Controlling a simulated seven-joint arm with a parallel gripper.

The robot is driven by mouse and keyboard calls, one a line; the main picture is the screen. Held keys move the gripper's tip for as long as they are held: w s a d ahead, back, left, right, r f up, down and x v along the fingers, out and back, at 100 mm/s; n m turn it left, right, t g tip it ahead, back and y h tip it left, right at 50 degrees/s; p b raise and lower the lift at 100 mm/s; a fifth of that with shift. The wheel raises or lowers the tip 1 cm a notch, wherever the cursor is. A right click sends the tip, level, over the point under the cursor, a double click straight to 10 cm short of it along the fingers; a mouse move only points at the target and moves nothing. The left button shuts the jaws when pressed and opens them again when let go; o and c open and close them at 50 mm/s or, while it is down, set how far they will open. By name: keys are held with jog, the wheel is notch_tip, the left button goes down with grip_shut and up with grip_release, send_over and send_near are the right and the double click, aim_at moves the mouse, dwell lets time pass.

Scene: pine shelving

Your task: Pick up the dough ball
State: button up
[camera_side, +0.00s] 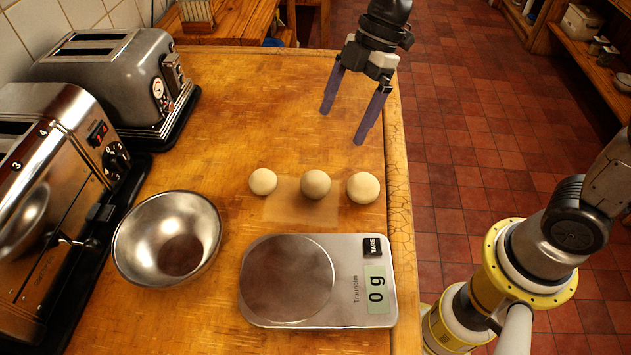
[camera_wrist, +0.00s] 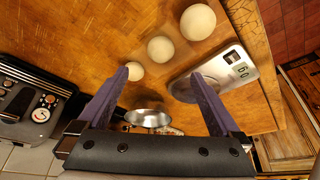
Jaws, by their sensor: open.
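Three pale dough balls stand in a row on the wooden counter, by a thin sheet: a left one (camera_side: 263,182), a middle one (camera_side: 315,184) and a right one (camera_side: 363,187). In the wrist view they show as a large ball (camera_wrist: 198,22), a middle ball (camera_wrist: 161,49) and a smaller-looking ball (camera_wrist: 134,71) near one fingertip. My gripper (camera_side: 343,122) is open and empty, raised above the counter behind the row. Its two purple fingers also show in the wrist view (camera_wrist: 157,80), spread wide. No ball is between the fingers in the side view.
A silver scale (camera_side: 345,255) reading 0 g lies in front of the balls. A metal bowl (camera_side: 133,237) stands left of it. Two toasters, one behind (camera_side: 110,72) and one nearer (camera_side: 62,165), line the left side. The counter's right edge (camera_side: 398,160) runs close to the right ball.

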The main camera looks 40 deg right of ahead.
aim_at(319, 174)
jog(key=x, duration=1.3)
jog(key=shift+s+a+f, duration=0.1)
jog(key=shift+a+f, duration=0.15)
jog(key=shift+f, duration=0.05)
jog(key=c, duration=0.8)
jog(key=shift+r, duration=0.1)
